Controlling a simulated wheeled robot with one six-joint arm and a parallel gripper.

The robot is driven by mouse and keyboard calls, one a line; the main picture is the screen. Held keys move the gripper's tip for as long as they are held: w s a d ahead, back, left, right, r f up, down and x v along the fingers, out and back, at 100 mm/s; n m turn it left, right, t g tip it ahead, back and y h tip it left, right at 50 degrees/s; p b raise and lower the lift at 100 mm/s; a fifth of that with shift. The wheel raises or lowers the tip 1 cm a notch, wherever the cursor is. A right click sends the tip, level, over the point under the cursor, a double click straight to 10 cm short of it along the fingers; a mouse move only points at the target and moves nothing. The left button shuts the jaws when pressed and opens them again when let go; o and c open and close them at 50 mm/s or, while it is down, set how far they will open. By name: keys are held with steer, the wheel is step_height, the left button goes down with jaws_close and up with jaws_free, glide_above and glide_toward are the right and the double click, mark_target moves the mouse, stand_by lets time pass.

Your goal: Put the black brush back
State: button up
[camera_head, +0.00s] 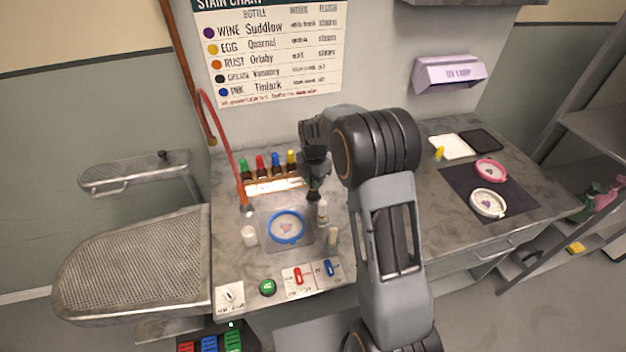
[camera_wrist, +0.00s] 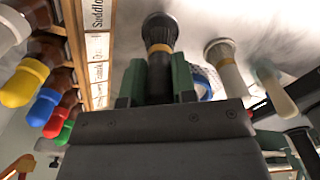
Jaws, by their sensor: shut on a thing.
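My gripper (camera_head: 315,178) is shut on the black brush (camera_wrist: 160,38), which has a yellow band and dark bristles. In the wrist view the brush sits between the green fingers (camera_wrist: 158,85), bristles pointing away from my gripper toward the counter. In the head view the black brush (camera_head: 313,196) shows just under my gripper, behind the blue-ringed hoop. I cannot tell whether its bristles touch the counter. A pale brush (camera_wrist: 227,68) stands beside it, also in the head view (camera_head: 322,212). A second pale one (camera_head: 333,237) stands nearer the front.
A wooden rack (camera_head: 272,186) with several coloured-cap bottles stands behind to the left. A white cup (camera_head: 249,236), a red hose (camera_head: 221,140) and front switches (camera_head: 300,281) are close by. Pink and white hoops lie right.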

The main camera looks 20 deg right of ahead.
steer(key=shift+f+b, duration=0.5)
steer(key=shift+f, duration=0.2)
stand_by(0.8)
steer(key=o, duration=1.3)
steer(key=shift+r, duration=0.2)
steer(key=shift+r+p, duration=2.6)
steer(key=shift+r, duration=1)
